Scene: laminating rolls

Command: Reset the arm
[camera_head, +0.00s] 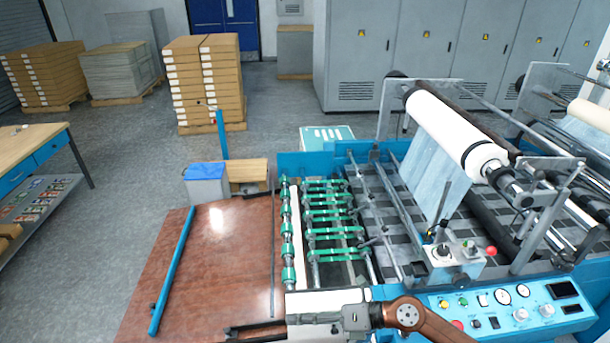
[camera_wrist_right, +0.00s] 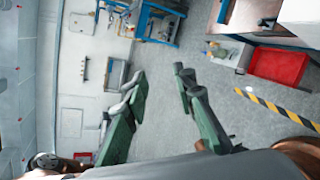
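My right arm comes in at the bottom of the head view, with its gripper (camera_head: 240,330) pointing left over the front of the reddish-brown tabletop. In the right wrist view, the two green fingers of this gripper (camera_wrist_right: 160,82) stand apart with a clear gap between them. Nothing is held there, only the far floor and wall show through the gap. My left gripper is not in either view.
The blue laminating machine (camera_head: 392,293), with green rollers and a white roll (camera_head: 450,130), fills the right side. The brown tabletop (camera_head: 225,270) is mostly bare, with a blue bar (camera_head: 172,270) along its left. A workbench (camera_head: 28,145) stands left, and stacked boxes (camera_head: 205,80) stand behind.

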